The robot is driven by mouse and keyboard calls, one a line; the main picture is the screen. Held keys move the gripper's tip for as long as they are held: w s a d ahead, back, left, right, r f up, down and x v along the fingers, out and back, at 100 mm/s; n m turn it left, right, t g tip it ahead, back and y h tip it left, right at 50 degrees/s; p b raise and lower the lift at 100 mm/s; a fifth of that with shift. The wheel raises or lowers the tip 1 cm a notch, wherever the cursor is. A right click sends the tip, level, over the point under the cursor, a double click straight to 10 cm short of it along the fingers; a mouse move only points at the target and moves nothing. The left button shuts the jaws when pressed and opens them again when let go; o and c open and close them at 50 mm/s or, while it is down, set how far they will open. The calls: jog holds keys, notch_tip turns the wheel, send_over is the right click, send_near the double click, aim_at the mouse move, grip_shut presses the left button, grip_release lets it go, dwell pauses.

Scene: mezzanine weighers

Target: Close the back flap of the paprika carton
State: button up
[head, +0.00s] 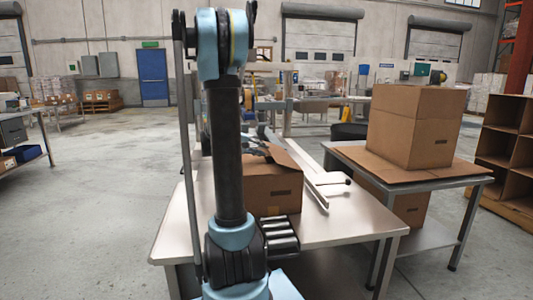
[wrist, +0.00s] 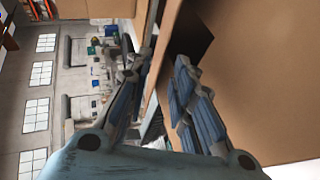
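The brown carton (head: 272,195) stands on the metal table, partly hidden behind my arm in the head view. A flap (head: 284,156) slopes up at its top right. In the wrist view, turned on its side, a large cardboard face (wrist: 262,75) fills the right, beside a dark opening (wrist: 188,42). My gripper (wrist: 158,64) has its two fingers apart, with a narrow cardboard edge (wrist: 167,42) between them. I cannot tell whether either finger touches it. My gripper also shows small at the carton's top in the head view (head: 255,149). I cannot make out the paprika label or the back flap.
The table (head: 345,221) has bare surface right of the carton, with a pale metal rail (head: 311,187) beside it. A side table (head: 352,152) at right bears a large closed carton (head: 415,125), with another carton (head: 409,209) below. Open floor (head: 90,190) lies left.

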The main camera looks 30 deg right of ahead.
jog(key=shift+v, duration=1.1)
jog(key=shift+d, duration=0.1)
grip_shut()
jog(key=shift+w+d+r+m, duration=0.2)
jog(key=shift+w+d+m, duration=0.05)
jog(key=shift+m, duration=0.25)
jog(key=d+r+m+g+y, duration=0.35)
jog(key=r+m+y, duration=0.55)
jog(key=r+m, duration=0.8)
jog(key=m, duration=0.3)
send_over(275, 152)
jog(key=a, duration=0.2)
jog(key=f, duration=1.1)
jog(key=shift+s+d+f, duration=0.2)
jog(key=shift+s+f, duration=0.1)
jog(key=shift+f, duration=0.1)
jog(key=f, duration=0.3)
jog(key=shift+a, duration=0.35)
jog(key=shift+w+a+f, duration=0.15)
jog(key=shift+a+f, duration=0.1)
jog(key=shift+f, duration=0.4)
